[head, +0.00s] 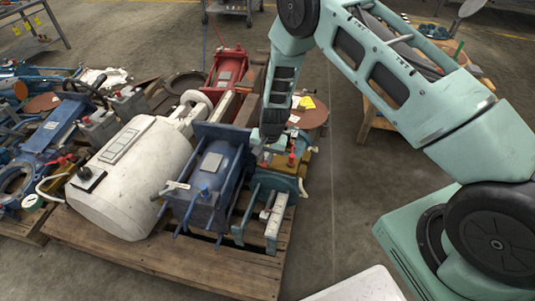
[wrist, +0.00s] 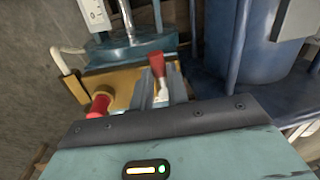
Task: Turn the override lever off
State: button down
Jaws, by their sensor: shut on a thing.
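The override lever appears to be the red-tipped handle (wrist: 158,64) in the wrist view, standing up from the equipment ahead. My gripper (wrist: 163,88) is shut on it; the red tip shows between and beyond the grey fingers. The fingers hide the lower part of the lever, so its exact angle is hard to tell.
A red knob (wrist: 100,104) stands close left of the fingers in the wrist view. A blue cylinder (wrist: 258,50) is close on the right. In the head view a white tank (head: 130,175) and the blue unit (head: 210,180) crowd the wooden pallet (head: 150,262). Open floor lies right of it.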

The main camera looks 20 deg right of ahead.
jog(key=shift+a+m, duration=0.1)
jog(key=shift+m, duration=0.4)
jog(key=shift+w+p, duration=0.1)
jog(key=shift+p, duration=0.2)
jog(key=c, duration=1.4)
grip_release()
jog(key=shift+o, duration=0.2)
notch_tip(320, 180, up, 17)
jog(key=s+d+p, duration=0.1)
jog(key=p, duration=0.3)
jog(key=shift+s+d+r, duration=0.15)
jog(key=shift+d, duration=0.1)
